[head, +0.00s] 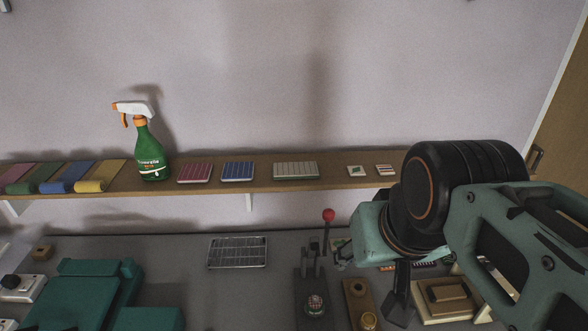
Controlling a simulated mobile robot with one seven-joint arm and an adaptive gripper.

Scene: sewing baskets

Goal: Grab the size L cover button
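No cover button can be clearly told as size L. A dark press with a red ball lever (328,215) stands on the grey worktop, with a small round piece (315,305) at its base. A wooden block (357,293) right of the press has a dark round hole and a round brass-coloured piece (369,321) at its near end. My gripper (399,297) seems to be the dark part below my teal wrist, right of this block. My arm hides much of it, and its fingers cannot be made out.
A wooden shelf (262,187) carries a green spray bottle (151,155), folded cloths and several small flat packs. A metal grid tray (238,252) lies on the worktop (215,294). A teal machine (92,295) stands at left, a wooden box (447,299) at right.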

